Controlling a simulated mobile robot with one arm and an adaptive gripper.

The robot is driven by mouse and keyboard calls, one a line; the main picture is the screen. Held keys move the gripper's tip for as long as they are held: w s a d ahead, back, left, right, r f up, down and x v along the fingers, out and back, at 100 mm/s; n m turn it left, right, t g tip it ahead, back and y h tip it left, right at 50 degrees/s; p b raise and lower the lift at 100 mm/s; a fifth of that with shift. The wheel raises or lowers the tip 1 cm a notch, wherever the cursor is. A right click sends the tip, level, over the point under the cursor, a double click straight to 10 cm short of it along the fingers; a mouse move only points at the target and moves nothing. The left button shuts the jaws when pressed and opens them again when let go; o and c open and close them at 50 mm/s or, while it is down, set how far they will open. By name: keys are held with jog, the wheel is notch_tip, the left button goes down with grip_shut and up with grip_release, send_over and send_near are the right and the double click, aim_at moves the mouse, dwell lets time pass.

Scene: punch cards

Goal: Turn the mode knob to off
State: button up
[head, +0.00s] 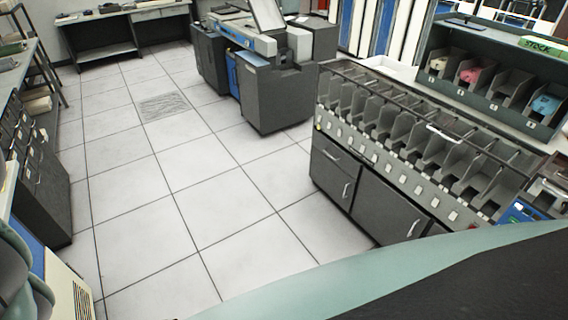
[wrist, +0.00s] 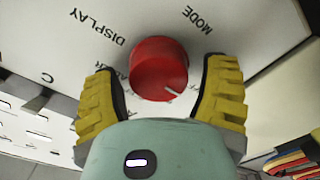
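The mode knob (wrist: 158,70) is a round red knob with a short white pointer line, which points to the lower right in the wrist view. It sits on a white panel (wrist: 265,48) with the printed word MODE beside it. Small labels around the knob are partly hidden by the knob and my gripper. My gripper (wrist: 161,76) has its two yellow ribbed fingers spread, one on each side of the knob. Neither the knob nor my gripper shows in the head view.
The word DISPLAY (wrist: 97,38) is printed on the panel to the left. In the head view, a card sorter bench with several pockets (head: 400,130) stands at right. A grey and blue machine (head: 265,75) stands farther back. The tiled floor (head: 140,195) is clear.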

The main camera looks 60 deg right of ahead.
jog(key=shift+o, duration=0.8)
jog(key=shift+f, duration=0.1)
jog(key=shift+d, duration=0.3)
jog(key=v, duration=1.1)
jog(key=shift+s+d, duration=0.15)
jog(key=shift+d, duration=0.05)
